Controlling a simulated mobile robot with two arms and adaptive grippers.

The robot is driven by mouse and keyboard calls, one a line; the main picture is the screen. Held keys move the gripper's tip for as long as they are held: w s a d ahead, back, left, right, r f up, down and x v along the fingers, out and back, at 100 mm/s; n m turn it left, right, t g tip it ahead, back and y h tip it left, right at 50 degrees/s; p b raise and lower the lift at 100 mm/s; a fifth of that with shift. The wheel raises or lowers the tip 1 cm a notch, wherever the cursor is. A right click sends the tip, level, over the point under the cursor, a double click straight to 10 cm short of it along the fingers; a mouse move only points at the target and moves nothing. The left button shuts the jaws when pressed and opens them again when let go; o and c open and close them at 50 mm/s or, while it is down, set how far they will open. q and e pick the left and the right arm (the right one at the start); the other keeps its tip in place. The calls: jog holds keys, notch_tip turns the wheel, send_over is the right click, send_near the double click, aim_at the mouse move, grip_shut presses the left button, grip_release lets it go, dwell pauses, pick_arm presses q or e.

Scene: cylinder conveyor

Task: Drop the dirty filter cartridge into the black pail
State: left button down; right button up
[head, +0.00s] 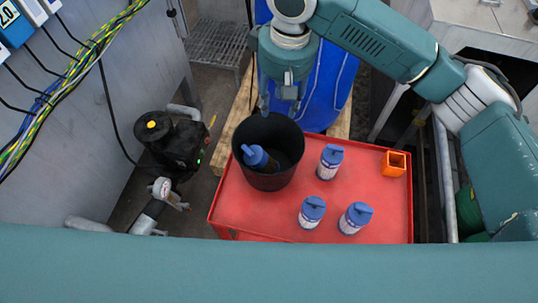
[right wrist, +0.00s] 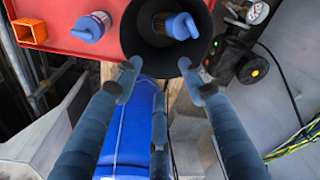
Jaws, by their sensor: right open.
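The black pail (head: 290,172) stands on the left part of the red table top. The dirty filter cartridge (head: 256,156), with a blue cap and brown body, lies tilted inside the pail. In the right wrist view the cartridge (right wrist: 181,25) shows inside the pail (right wrist: 134,42). My right gripper (head: 282,107) is at the far rim of the pail; its fingers (right wrist: 160,78) are spread with nothing between them. My left gripper is in neither view.
Three white cartridges with blue caps (head: 329,161) (head: 312,212) (head: 355,218) stand on the red table (head: 260,220). An orange holder (head: 394,163) is at its right. A black pump (head: 172,143) stands left of the table. A blue bag (head: 335,95) lies behind it.

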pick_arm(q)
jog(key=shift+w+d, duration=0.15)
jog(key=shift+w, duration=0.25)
pick_arm(e)
notch_tip(320, 180, up, 12)
jog(key=s, duration=0.1)
jog(key=shift+d, duration=0.4)
jog(key=shift+f, duration=0.1)
